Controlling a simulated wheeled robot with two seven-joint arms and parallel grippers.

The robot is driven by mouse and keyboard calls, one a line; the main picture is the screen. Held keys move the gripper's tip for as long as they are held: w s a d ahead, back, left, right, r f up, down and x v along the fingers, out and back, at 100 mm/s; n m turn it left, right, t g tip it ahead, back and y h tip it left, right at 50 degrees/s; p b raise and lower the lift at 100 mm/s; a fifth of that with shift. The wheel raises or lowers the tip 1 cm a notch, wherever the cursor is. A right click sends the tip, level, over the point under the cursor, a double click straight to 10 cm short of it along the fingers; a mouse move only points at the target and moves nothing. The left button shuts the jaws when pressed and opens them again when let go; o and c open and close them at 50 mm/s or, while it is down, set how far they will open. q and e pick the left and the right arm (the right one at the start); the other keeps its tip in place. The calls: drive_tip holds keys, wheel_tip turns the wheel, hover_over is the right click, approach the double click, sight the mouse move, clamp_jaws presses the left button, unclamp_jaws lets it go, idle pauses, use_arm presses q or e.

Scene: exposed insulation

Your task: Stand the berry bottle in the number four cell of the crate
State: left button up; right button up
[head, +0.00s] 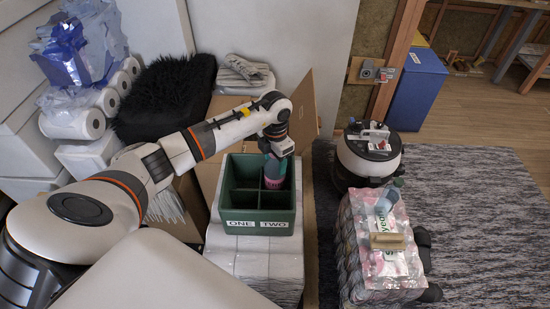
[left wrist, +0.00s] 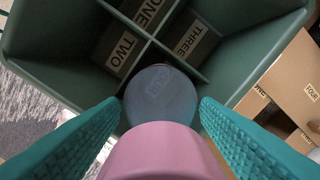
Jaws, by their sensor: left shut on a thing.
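My right gripper is not in view.
The crate stands on a white stack beside an open cardboard box (head: 303,105). To the right are a round black and white robot (head: 368,155) and a plastic-wrapped pack (head: 358,265) with small items on top. Paper rolls (head: 88,124) and a black furry cushion (head: 165,95) lie at left.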

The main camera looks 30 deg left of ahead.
use_arm(q)
drive_tip(key=shift+f, duration=0.15)
drive_tip(key=o, duration=1.2)
drive_tip(key=shift+r, duration=0.55)
wheel_tip(320, 180, up, 11)
drive_tip(key=shift+r+b, duration=0.15)
drive_tip(key=shift+b, duration=0.75)
